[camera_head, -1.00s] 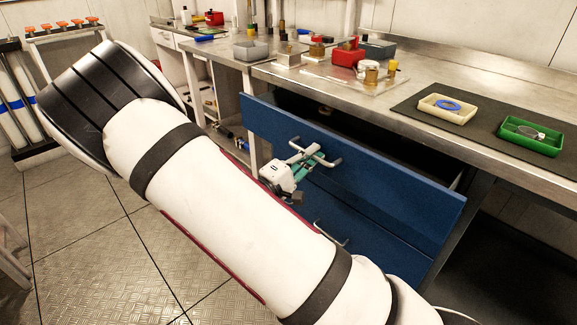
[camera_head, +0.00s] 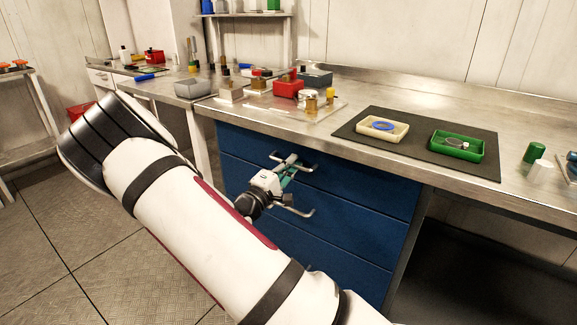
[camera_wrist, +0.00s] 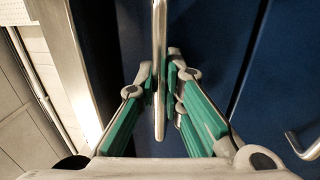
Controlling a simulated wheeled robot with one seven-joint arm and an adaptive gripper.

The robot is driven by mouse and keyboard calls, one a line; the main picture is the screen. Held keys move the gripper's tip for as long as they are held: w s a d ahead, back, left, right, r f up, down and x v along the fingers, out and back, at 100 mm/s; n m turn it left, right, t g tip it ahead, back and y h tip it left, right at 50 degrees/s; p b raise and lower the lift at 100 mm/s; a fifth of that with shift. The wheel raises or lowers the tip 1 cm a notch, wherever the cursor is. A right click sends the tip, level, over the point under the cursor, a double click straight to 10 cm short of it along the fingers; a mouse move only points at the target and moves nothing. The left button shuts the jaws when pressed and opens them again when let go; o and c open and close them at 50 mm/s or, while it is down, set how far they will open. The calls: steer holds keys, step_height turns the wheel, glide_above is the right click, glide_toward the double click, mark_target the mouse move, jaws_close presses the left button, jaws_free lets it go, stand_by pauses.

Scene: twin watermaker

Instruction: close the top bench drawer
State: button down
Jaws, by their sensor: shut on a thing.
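The top bench drawer (camera_head: 355,182) has a blue front and sits under the steel bench top. No opening shows above its front, and it looks flush with the drawers below. My gripper (camera_head: 290,163) is at its bar handle (camera_head: 309,168). In the wrist view my gripper (camera_wrist: 160,82) is shut on the handle (camera_wrist: 159,35), with a fingertip on each side of the bar. The drawer's inside is hidden.
Lower blue drawers (camera_head: 350,222) have similar handles, one close below my gripper. The bench top (camera_head: 270,112) bears a red box (camera_head: 288,89), a cream tray (camera_head: 383,127) and a green tray (camera_head: 457,145). Open floor (camera_head: 75,235) lies at the left.

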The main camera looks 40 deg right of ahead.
steer(key=shift+w+d, duration=0.1)
steer(key=shift+d, duration=0.1)
steer(key=c, duration=1.7)
jaws_free()
steer(key=shift+d, duration=0.1)
steer(key=v, duration=1.2)
